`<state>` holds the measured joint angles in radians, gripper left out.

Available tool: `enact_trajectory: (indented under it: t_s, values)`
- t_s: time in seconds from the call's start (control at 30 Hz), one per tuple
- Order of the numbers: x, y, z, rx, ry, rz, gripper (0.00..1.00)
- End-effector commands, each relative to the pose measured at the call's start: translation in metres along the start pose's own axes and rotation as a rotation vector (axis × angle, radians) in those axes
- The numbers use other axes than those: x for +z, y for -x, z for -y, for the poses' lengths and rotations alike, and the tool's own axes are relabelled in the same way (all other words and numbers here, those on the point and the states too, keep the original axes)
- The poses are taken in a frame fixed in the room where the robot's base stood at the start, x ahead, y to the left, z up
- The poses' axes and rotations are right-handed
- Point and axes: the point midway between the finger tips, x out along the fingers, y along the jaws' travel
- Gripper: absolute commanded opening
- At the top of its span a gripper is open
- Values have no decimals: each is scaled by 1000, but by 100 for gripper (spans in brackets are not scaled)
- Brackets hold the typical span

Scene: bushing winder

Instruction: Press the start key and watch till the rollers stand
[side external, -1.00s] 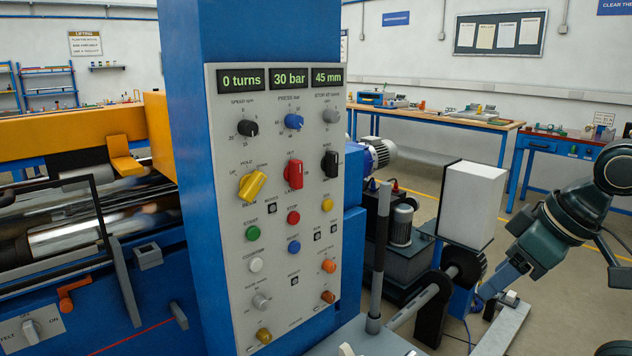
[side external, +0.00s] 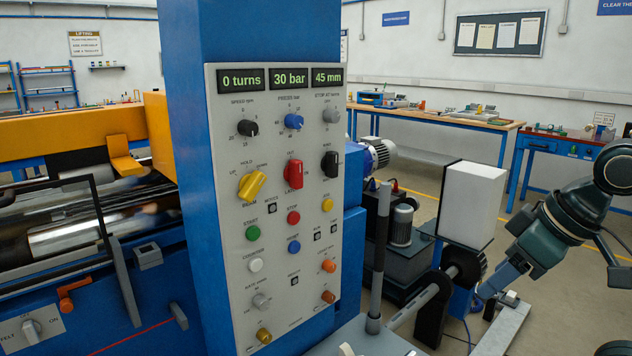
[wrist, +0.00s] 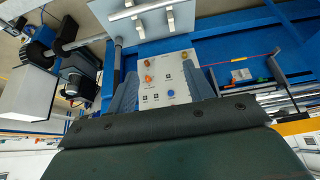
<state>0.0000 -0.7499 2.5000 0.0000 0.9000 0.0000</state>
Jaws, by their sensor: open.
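The green start key (side external: 252,233) is on the grey control panel (side external: 235,170), left of the red stop key (side external: 293,217). The displays read 0 turns (side external: 241,79), 30 bar and 45 mm. The shiny rollers (side external: 75,238) lie at the left; their surfaces look streaked, and I cannot tell whether they turn. My gripper (side external: 500,283) is at the right, well away from the panel. In the wrist view my gripper (wrist: 162,82) is open and empty, with the panel's lower part seen between its fingers. The start key cannot be made out there.
A yellow beam knob (side external: 252,186) and a red knob (side external: 294,174) stick out from the panel. A grey post (side external: 378,260) and a white box (side external: 471,205) stand between the panel and my arm. Workbenches (side external: 440,118) line the back wall.

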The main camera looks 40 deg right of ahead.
Motion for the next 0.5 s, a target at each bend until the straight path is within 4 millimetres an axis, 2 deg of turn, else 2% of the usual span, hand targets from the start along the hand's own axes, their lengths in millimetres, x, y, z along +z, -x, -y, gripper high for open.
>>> enact_trajectory:
  t_s: [0.07, 0.1, 0.33, 0.37, 0.5]
  values:
    - [0, 0, 0, 0, 0, 0, 52]
    - [0, 0, 0, 0, 0, 0, 48]
    - [0, 0, 0, 0, 0, 0, 3]
    - [0, 0, 0, 0, 0, 0, 0]
    - [0, 0, 0, 0, 0, 0, 0]
